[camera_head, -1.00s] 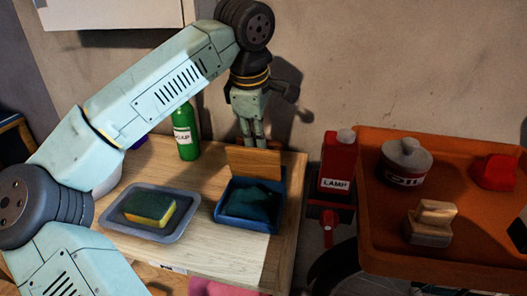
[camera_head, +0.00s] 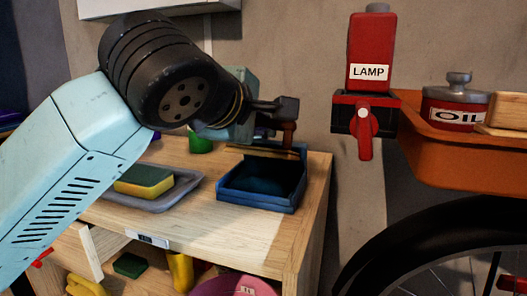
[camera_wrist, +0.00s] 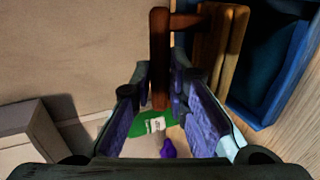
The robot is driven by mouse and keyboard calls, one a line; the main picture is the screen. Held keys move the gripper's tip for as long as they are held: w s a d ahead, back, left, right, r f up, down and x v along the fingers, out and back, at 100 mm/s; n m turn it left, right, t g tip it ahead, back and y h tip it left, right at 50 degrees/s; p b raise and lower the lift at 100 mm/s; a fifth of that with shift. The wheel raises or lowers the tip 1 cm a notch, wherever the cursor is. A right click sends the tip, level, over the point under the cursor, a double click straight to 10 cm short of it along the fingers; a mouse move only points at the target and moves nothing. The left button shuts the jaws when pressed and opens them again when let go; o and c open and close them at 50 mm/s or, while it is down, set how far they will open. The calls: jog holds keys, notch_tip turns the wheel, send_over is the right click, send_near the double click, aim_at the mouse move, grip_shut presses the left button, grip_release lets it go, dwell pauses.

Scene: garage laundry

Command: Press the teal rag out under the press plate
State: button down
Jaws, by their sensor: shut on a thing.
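The teal rag (camera_head: 266,184) lies dark and shaded inside the blue tray (camera_head: 258,203) on the wooden bench. The wooden press plate (camera_head: 268,153) shows as a thin tan strip at the tray's back edge. In the wrist view, the plate (camera_wrist: 215,50) stands beside the tray (camera_wrist: 293,80), not over the rag. My gripper (camera_head: 284,112) is above the tray's back edge. It is shut on the press plate's reddish-brown handle (camera_wrist: 160,60), which runs between the fingers. The exact finger contact is partly hidden.
A yellow-green sponge (camera_head: 145,181) lies in a grey tray (camera_head: 170,203) to the left. A green bottle (camera_head: 200,142) stands behind, mostly hidden by my arm. A red LAMP bottle (camera_head: 370,50) and an orange tray (camera_head: 440,158) are at right. The bench front is clear.

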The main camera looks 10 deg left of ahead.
jog(key=f+t+b, duration=0.1)
jog(key=b, duration=0.1)
jog(key=s+f+b, duration=0.1)
jog(key=b, duration=0.1)
jog(key=shift+a+f+t, duration=0.1)
jog(key=shift+f+t, duration=0.05)
jog(key=shift+t, duration=0.25)
jog(key=shift+r, duration=0.2)
jog(key=shift+f, duration=0.1)
dwell(0.5)
jog(key=c, duration=1.6)
grip_release()
jog(key=shift+s, duration=0.1)
jog(key=shift+o, duration=0.2)
jog(key=shift+s+a+r+p, duration=0.25)
jog(key=shift+s+r, duration=0.2)
jog(key=shift+s, duration=0.4)
jog(key=shift+s+a+r+p, duration=0.2)
jog(key=shift+s+r, duration=0.3)
jog(key=shift+s, duration=0.35)
jog(key=shift+s+a+r+p, duration=0.2)
jog(key=shift+s+r, duration=0.25)
jog(key=shift+s, duration=0.4)
jog(key=p+v, duration=0.2)
jog(key=v, duration=0.4)
jog(key=shift+s+r, duration=0.3)
jog(key=shift+r, duration=0.2)
